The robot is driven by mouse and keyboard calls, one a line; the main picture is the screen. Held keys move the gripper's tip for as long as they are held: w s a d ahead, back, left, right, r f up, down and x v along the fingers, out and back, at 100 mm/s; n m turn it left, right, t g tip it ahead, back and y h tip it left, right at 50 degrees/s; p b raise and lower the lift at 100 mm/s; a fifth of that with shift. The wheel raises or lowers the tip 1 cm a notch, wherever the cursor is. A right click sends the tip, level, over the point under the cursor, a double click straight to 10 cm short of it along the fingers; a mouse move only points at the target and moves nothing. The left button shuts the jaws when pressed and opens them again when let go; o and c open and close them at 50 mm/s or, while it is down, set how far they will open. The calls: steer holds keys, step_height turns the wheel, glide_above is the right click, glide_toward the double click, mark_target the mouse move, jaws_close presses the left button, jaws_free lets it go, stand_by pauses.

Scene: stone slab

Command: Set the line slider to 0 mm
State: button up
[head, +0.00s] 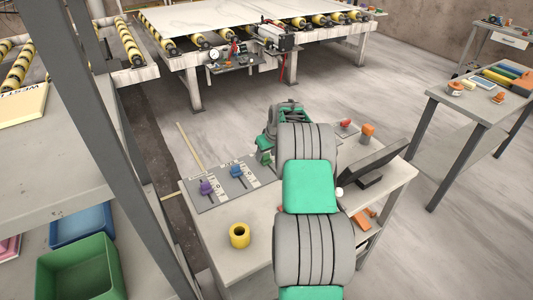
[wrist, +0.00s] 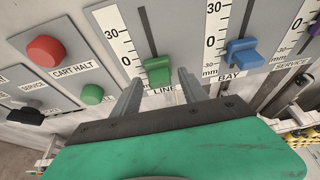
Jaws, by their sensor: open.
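The line slider's green knob (wrist: 158,70) sits in its slot above the label LINE in the wrist view. Its scale (wrist: 119,45) to the left reads 30 at the top and 0 lower down. The knob appears level with or slightly below the 0 mark; the lower scale is partly hidden. My gripper (wrist: 160,90) is open, its two fingers apart just below the knob, one to each side. I cannot tell whether either touches it.
The blue BAY slider (wrist: 243,53) stands to the right, with a purple slider (wrist: 312,28) beyond. A red CART HALT button (wrist: 45,50) and a green button (wrist: 92,94) are on the left.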

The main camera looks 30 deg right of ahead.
steer(key=shift+c, duration=0.4)
jaws_close()
stand_by(0.9)
